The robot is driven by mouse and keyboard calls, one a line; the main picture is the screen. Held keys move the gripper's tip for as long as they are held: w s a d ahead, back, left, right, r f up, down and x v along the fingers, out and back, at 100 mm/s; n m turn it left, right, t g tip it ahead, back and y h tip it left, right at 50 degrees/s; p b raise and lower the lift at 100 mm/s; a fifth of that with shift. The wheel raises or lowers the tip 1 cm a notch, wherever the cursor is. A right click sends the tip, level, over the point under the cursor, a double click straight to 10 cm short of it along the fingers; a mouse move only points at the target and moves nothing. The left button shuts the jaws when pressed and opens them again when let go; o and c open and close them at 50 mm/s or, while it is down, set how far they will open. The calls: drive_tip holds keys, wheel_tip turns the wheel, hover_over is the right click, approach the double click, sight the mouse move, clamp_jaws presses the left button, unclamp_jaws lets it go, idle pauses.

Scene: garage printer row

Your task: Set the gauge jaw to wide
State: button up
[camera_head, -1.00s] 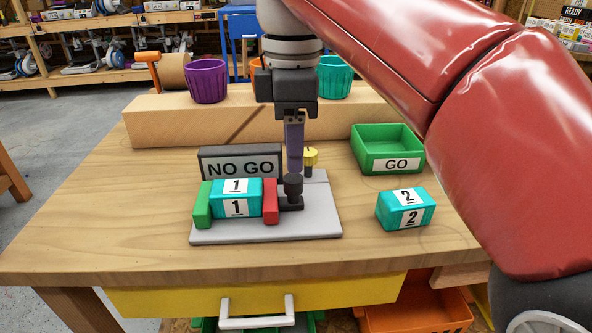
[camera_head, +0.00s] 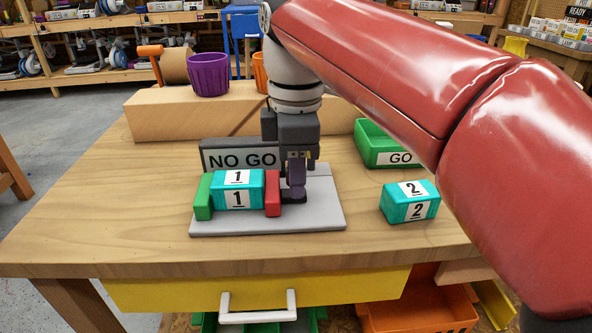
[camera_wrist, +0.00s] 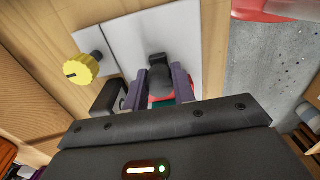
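The gauge has a grey base plate (camera_head: 240,225) on the table, a green jaw (camera_head: 203,197) at the left and a red jaw (camera_head: 272,193) at the right. The teal block marked 1 (camera_head: 237,190) sits between the jaws, close to both. My gripper (camera_head: 295,194) is lowered just right of the red jaw. In the wrist view its two fingers stand on either side of the black knob (camera_wrist: 159,82) beside the red jaw. I cannot tell whether they press on it. The yellow dial (camera_wrist: 82,69) shows in the wrist view; my gripper hides it from the head camera.
A NO GO sign box (camera_head: 240,153) stands behind the gauge. A green GO tray (camera_head: 395,158) and a teal block marked 2 (camera_head: 409,202) are to the right. A wooden block (camera_head: 180,116) and a purple cup (camera_head: 208,75) are at the back. The table's front left is clear.

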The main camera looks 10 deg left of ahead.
sight(325, 198)
clamp_jaws()
drive_tip(key=shift+w+d, duration=0.25)
drive_tip(key=shift+d, duration=0.8)
drive_tip(key=shift+w+d, duration=0.25)
drive_tip(key=shift+d, duration=0.8)
drive_tip(key=o, duration=0.6)
unclamp_jaws()
drive_tip(key=shift+d, duration=0.15)
drive_tip(key=shift+o, duration=0.3)
wheel_tip(325, 198, up, 8)
drive_tip(key=p, duration=0.2)
drive_tip(key=shift+f, duration=0.1)
